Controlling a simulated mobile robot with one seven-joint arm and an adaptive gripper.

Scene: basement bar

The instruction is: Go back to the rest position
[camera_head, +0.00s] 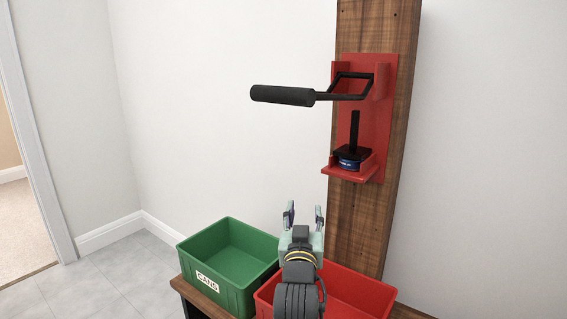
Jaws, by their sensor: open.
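My gripper (304,217) is open and empty, its two fingers pointing up. It is seen from behind, in front of the wooden post and below the red can crusher (383,120). The crusher is fixed to the post. Its black lever handle (284,95) sticks out to the left, roughly level. A dark cylinder with a blue band (348,164) sits at the crusher's base, under a black rod; I cannot tell whether the band belongs to a flattened can. My gripper appears clear of the crusher and the handle.
A green bin (213,282) labelled CANS stands to the left of my gripper and looks empty. A red bin (352,290) stands below and behind my arm, partly hidden. The wooden post (358,218) rises behind. Open floor (95,285) lies at the left, by a doorway.

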